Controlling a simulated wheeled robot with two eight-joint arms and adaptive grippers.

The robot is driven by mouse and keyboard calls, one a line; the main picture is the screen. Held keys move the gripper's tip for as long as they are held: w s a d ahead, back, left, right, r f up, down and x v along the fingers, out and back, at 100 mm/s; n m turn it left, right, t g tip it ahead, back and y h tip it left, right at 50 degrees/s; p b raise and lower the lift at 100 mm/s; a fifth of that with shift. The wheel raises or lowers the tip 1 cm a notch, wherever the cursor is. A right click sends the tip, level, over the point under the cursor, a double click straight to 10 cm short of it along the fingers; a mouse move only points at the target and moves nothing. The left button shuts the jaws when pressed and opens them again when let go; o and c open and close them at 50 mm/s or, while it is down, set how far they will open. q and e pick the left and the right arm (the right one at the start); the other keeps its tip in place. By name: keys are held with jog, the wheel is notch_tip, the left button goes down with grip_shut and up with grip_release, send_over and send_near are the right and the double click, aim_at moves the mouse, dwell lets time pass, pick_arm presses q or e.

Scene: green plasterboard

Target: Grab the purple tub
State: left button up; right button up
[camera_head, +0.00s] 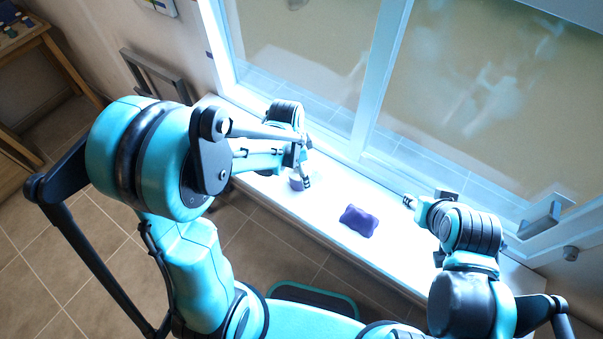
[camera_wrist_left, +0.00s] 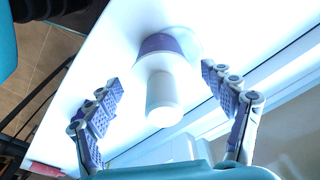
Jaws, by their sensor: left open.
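A small purple tub (camera_head: 297,183) stands on the bright white sill at my left gripper (camera_head: 304,168), partly hidden by it in the head view. In the left wrist view the tub (camera_wrist_left: 161,44) shows a purple band with a pale part, beyond the fingertips. A white cylinder (camera_wrist_left: 163,100) appears in front of it; I cannot tell whether it is part of the tub. My left gripper (camera_wrist_left: 162,79) is open, its fingers spread on either side and apart from the tub. My right gripper (camera_head: 410,202) is at the right over the sill; its finger opening is unclear.
A dark purple cushion-shaped object (camera_head: 358,220) lies on the white sill (camera_head: 325,205) between my two grippers. A window frame (camera_head: 376,85) rises behind the sill. A wooden table (camera_head: 22,42) stands at the far left. A reddish object (camera_wrist_left: 45,170) shows at the wrist view's lower left.

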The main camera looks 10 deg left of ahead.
pick_arm(q)
jog(key=f, duration=0.3)
jog(key=f+b, duration=0.1)
jog(key=shift+w+d+f, duration=0.2)
jog(key=shift+w+f, duration=0.1)
jog(key=shift+f, duration=0.1)
jog(key=c, duration=1.4)
